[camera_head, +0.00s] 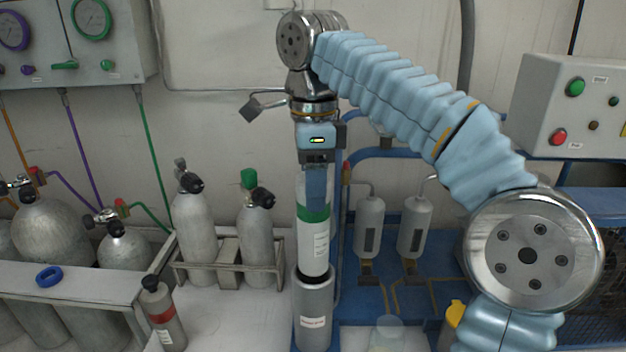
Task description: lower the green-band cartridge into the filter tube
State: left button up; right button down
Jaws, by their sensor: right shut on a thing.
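The green-band cartridge (314,245) is a white upright cylinder with a green band near its top and a small label. My right gripper (316,195) points straight down and is shut on its top end. The filter tube (313,312) is a grey upright cylinder with a label, directly below the cartridge. The cartridge's lower end meets the tube's rim in this view and looks lined up with it. I cannot tell whether the end is just above the mouth or slightly inside. My left gripper is not in view.
A dark grey bottle with a red band (163,318) stands left of the tube. Two grey cylinders (195,235) stand in a rack (228,272) behind it. Small filter bowls (370,225) are on the blue frame at right. A clear cup (387,334) is at the front.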

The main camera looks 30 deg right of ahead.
aim_at(313, 230)
jog(key=shift+f+b, duration=2.4)
jog(key=shift+f, duration=0.75)
pick_arm(q)
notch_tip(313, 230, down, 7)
jog(key=b, duration=0.2)
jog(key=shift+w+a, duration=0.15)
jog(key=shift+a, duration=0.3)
pick_arm(e)
jog(key=shift+f, duration=1.35)
